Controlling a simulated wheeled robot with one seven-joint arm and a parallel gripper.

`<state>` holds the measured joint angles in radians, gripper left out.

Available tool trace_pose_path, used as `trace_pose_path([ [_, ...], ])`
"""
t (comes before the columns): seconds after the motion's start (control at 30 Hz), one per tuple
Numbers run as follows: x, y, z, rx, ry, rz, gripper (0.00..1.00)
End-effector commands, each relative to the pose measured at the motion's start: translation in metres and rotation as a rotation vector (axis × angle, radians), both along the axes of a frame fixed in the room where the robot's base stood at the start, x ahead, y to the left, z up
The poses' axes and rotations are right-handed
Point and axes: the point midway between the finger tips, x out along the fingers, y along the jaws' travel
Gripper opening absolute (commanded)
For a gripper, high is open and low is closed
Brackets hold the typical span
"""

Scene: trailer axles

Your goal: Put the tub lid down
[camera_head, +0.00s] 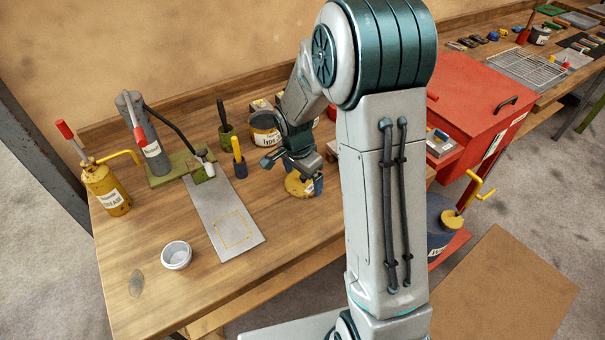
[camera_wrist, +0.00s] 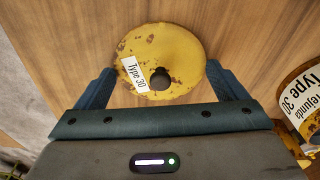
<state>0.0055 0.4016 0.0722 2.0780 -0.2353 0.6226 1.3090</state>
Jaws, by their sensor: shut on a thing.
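The tub lid (camera_head: 297,187) is a worn yellow disc, held low over the wooden bench near its front edge. In the wrist view the lid (camera_wrist: 183,50) shows a white "Type 30" label and a dark round knob. My gripper (camera_wrist: 163,78) has its two blue fingers on either side of the lid and is shut on it. In the head view my gripper (camera_head: 303,184) partly covers the lid. I cannot tell whether the lid touches the bench. The open tub (camera_head: 266,136) with a "Type" label stands behind; its side also shows in the wrist view (camera_wrist: 303,112).
A grey plate (camera_head: 212,199) with a yellow outlined square lies left of my gripper. A red cabinet (camera_head: 470,105) is to the right.

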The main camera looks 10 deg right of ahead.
Motion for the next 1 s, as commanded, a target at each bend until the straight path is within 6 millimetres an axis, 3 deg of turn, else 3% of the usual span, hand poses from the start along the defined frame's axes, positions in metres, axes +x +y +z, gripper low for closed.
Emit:
trace_pose_path([
  [0.33,0.0,0.0,-0.005,-0.001,0.0,0.0,0.69],
  [0.37,0.0,0.0,-0.003,0.0,0.0,0.0,1.0],
  [0.73,0.0,0.0,0.004,0.0,-0.002,0.0,1.0],
  [1.0,-0.002,0.006,0.056,-0.001,-0.007,0.002,1.0],
])
